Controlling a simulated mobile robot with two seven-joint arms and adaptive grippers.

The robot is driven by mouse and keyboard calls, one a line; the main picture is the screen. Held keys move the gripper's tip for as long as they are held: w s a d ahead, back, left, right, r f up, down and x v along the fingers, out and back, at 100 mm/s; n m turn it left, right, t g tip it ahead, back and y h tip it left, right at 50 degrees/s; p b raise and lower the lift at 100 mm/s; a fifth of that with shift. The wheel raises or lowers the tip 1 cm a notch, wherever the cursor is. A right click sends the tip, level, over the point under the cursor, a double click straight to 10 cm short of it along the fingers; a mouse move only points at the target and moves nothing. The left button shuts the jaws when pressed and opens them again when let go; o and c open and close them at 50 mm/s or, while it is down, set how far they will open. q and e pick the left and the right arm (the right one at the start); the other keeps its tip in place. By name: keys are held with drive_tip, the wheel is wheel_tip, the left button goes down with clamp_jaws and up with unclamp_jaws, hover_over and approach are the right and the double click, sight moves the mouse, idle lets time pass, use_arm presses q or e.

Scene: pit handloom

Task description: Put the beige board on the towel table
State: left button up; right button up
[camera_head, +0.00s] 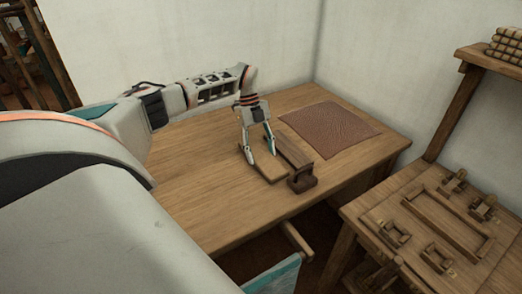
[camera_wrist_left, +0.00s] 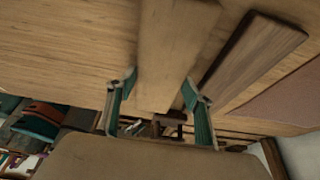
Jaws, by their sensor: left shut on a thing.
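The beige board (camera_head: 268,168) is low over the wooden table (camera_head: 200,205), beside a darker brown board; I cannot tell whether it touches the tabletop. A brown woven cloth (camera_head: 330,128) lies flat at the table's back right. My left gripper (camera_head: 261,154) points down with its fingers on either side of the beige board and is shut on it. In the left wrist view the beige board (camera_wrist_left: 172,50) runs between the two fingers (camera_wrist_left: 158,97), and its near end is partly hidden. My right gripper is not in view.
The darker board (camera_head: 293,150) lies right of the beige one, with a dark brown wooden piece (camera_head: 302,181) at its near end. A side table (camera_head: 375,210) with wooden fittings stands at right. The front-left tabletop is clear. Blue cloth (camera_head: 275,276) hangs below the front edge.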

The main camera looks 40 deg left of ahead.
use_arm(q)
drive_tip(key=shift+f, duration=0.3)
drive_tip(key=shift+f, duration=0.15)
drive_tip(key=o, duration=1.2)
drive_tip(key=shift+o, duration=0.2)
drive_tip(key=v, duration=1.2)
